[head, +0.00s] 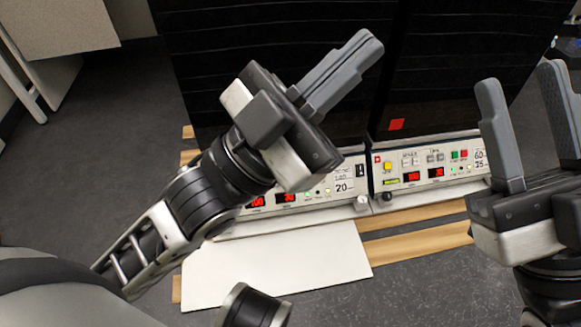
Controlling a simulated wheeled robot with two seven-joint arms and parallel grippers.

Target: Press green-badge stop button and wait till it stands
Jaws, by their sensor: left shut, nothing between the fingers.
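Two shaker units with dark covers stand side by side. The right unit's control panel (425,168) shows lit red displays, a yellow button, and small green (454,155) and red (464,154) buttons. I see no green badge. My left gripper (362,62) is shut and empty, in front of the left unit, pointing up and right. My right gripper (523,120) is open and empty at the right edge.
A white board (285,265) lies in front of the left unit. Wooden slats (420,241) show under the units on the dark grey floor (90,150). A pale cabinet (65,25) stands at the upper left.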

